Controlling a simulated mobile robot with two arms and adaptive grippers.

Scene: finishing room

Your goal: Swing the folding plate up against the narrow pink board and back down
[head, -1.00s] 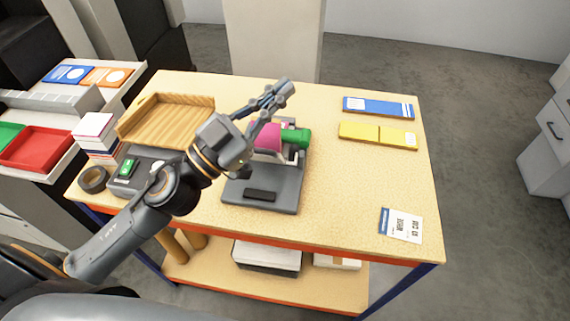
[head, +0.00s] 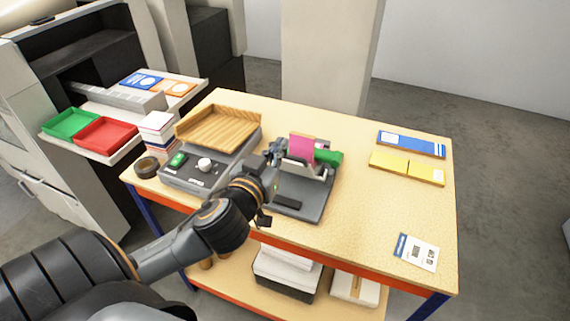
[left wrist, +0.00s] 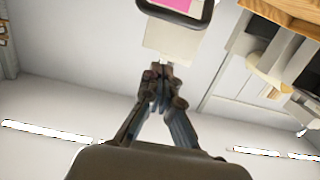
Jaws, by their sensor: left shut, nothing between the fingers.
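The narrow pink board (head: 302,149) stands upright on the dark grey device at the middle of the table. A green cylinder (head: 328,157) is beside it on the right. A grey plate edge (head: 305,169) shows just in front of the board; how far the folding plate is swung I cannot tell. My left gripper (head: 274,150) is shut and empty, just left of the pink board. In the left wrist view the shut fingers (left wrist: 158,75) point toward a dark-rimmed part (left wrist: 178,18) with pink in it. My right gripper is not in view.
A grey control box (head: 203,168) with a green switch and a wooden tray (head: 218,130) stand left of the device. Blue (head: 411,144) and yellow (head: 407,168) pieces lie at the back right. A printed card (head: 416,252) lies front right. The table's right middle is clear.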

